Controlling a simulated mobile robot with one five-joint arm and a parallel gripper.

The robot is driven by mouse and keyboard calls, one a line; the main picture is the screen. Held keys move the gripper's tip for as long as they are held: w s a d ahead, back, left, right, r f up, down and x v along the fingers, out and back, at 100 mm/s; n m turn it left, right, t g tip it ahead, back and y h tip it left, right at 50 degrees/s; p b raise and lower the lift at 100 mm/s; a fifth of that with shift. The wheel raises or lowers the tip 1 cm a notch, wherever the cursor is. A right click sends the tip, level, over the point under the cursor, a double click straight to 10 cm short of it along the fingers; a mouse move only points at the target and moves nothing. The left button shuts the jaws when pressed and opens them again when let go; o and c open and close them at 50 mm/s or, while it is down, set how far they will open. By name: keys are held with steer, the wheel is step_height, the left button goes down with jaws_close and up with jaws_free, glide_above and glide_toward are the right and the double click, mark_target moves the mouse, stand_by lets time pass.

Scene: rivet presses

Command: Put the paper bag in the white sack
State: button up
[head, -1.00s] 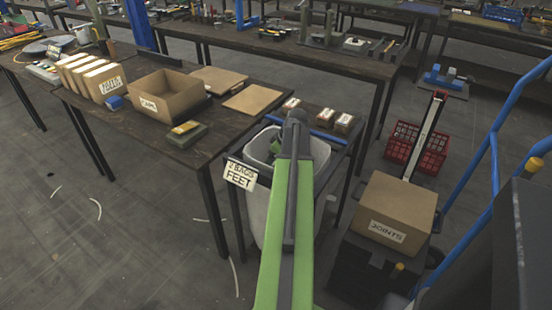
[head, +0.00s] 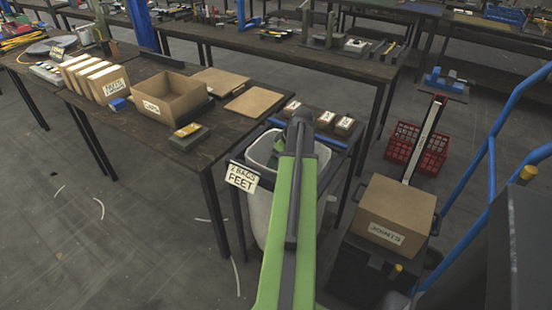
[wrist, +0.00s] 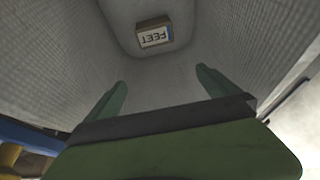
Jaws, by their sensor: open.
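The white sack (head: 262,150) hangs open below the table end, with a sign reading "2 BAGS FEET" (head: 242,177) on its front. In the wrist view the sack's pale walls (wrist: 60,60) surround my gripper (wrist: 164,84), which points down into it. Its two green fingers are wide apart with nothing between them. A small brown paper bag with a white "FEET" label (wrist: 154,33) lies at the bottom of the sack, beyond the fingertips and apart from them. In the head view my arm hides most of the gripper and sack interior.
Three small brown packages (head: 325,119) with white labels stand on the shelf behind the sack. An open cardboard box (head: 178,92) is on the table at left. A "JOINTS" box (head: 396,215) and blue cart rails (head: 492,190) stand at right.

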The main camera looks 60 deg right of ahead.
steer(key=p+v, duration=1.2)
steer(key=v, duration=0.2)
steer(key=shift+r, duration=0.2)
step_height(320, 180, up, 26)
steer(key=p, duration=2.6)
steer(key=shift+r, duration=0.15)
